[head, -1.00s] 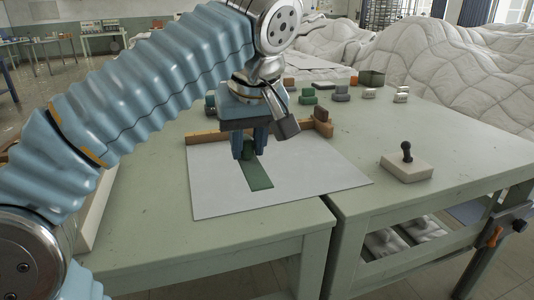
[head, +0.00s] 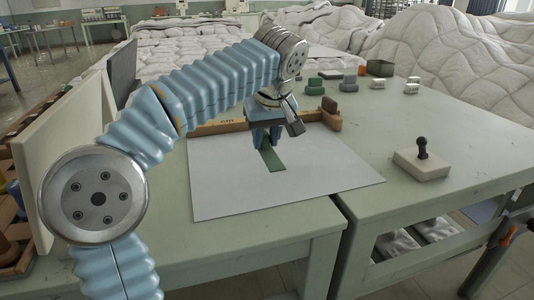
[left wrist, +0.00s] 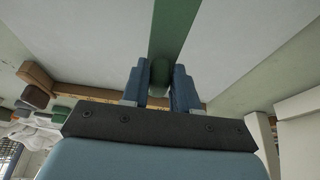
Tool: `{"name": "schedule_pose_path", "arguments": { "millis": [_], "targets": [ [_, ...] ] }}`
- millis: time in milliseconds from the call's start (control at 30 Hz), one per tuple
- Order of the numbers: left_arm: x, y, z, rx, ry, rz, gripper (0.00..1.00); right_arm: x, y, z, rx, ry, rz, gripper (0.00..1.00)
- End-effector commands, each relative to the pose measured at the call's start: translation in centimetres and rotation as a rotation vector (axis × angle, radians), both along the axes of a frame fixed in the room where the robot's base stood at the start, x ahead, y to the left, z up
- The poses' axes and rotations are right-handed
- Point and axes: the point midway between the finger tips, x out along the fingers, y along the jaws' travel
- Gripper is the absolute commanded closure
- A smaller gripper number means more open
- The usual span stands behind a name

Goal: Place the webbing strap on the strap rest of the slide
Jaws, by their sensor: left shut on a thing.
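The green webbing strap (head: 272,161) shows as a flat strip over a pale grey sheet (head: 230,190) in the head view. My left gripper (head: 267,141) is shut on the strap's far end, where a rounded green part sits between the fingers. In the left wrist view the strap (left wrist: 174,28) runs from between the fingertips (left wrist: 160,85) to the top edge. I cannot tell whether the strap touches the sheet. I cannot make out which part is the slide's strap rest. My right gripper is not in view.
A wooden bar (head: 215,127) runs along the sheet's back edge, with a brown block (head: 329,105) at its right end. A pale block with a black knob (head: 422,160) stands on the right table. Small blocks and white duvet heaps (head: 430,50) lie behind.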

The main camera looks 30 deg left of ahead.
Motion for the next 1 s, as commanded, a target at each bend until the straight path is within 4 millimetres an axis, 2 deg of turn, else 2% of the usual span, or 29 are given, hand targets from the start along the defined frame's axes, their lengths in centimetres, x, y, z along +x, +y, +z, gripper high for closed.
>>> {"name": "schedule_pose_path", "arguments": {
  "millis": [133, 200, 300, 700, 733, 867, 1000],
  "targets": [
    [1.5, 0.7, -2.2, 0.0, 0.004, 0.001, 1.0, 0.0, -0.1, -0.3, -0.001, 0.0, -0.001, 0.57],
    [1.3, 0.6, -3.7, 0.0, 0.003, 0.001, 1.0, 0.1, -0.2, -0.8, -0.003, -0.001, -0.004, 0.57],
    [1.3, 0.6, -4.7, -0.001, 0.002, 0.0, 1.0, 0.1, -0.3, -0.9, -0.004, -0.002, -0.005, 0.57],
    [1.3, 0.5, -5.2, -0.002, 0.001, 0.0, 1.0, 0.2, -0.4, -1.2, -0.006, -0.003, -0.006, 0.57],
    [1.3, 0.5, -5.1, -0.002, 0.001, 0.0, 0.67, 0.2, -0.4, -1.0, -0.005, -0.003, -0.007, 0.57],
    [1.3, 0.5, -5.1, -0.001, 0.002, 0.0, 0.47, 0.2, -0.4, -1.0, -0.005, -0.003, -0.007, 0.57],
    [1.3, 0.5, -5.1, -0.001, 0.002, 0.0, 0.46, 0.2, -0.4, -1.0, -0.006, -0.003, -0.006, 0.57]
  ]
}}
